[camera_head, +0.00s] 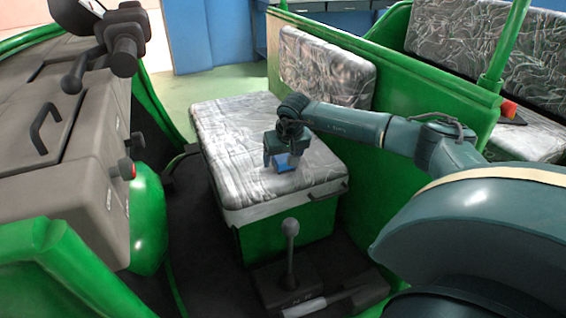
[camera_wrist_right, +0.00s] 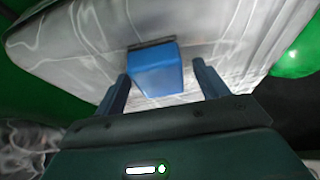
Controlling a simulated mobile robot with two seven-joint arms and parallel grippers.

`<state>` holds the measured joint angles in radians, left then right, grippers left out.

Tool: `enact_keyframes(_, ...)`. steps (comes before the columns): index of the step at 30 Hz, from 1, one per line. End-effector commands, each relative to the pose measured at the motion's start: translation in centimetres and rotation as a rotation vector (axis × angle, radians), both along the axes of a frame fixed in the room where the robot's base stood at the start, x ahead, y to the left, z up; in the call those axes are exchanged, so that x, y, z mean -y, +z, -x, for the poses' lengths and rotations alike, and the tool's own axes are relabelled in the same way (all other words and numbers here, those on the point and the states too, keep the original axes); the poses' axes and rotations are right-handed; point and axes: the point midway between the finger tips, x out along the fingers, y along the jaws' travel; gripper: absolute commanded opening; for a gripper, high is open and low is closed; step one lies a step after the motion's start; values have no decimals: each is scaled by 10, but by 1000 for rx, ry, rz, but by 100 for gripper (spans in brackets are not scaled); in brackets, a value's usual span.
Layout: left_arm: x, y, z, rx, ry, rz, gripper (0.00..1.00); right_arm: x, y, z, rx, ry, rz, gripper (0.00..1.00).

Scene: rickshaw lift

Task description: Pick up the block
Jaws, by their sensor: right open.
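The blue block (camera_head: 281,167) sits on the silver seat cushion (camera_head: 235,130) in the head view, just under my right gripper (camera_head: 283,160). In the right wrist view the block (camera_wrist_right: 155,72) shows between the two fingers of my right gripper (camera_wrist_right: 160,84), a little beyond their tips and closer to the left finger. The right gripper is open, with a gap on both sides of the block. My left gripper is in neither view.
A lever with a round knob (camera_head: 290,228) stands in front of the seat. The silver backrest (camera_head: 325,68) and green panel (camera_head: 425,85) rise behind and right. The grey dashboard (camera_head: 60,150) is at left. The cushion's left part is bare.

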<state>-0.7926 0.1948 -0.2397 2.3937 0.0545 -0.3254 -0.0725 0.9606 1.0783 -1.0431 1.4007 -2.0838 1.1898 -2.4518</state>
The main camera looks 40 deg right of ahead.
Motion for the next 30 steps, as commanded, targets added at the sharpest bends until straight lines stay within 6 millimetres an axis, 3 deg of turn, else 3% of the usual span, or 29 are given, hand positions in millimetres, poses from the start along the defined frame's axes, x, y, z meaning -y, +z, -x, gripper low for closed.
enact_keyframes(2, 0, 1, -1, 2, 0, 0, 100, 0, 0, 0, 0, 0, 0, 73)
enact_keyframes(20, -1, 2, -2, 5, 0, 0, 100, 0, 1, 0, 0, -1, 0, 24)
enact_keyframes(26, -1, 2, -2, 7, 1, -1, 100, 0, 1, 0, 1, -1, 0, 24)
enact_keyframes(30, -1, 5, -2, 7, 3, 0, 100, 0, 12, 0, 3, -1, 1, 24)
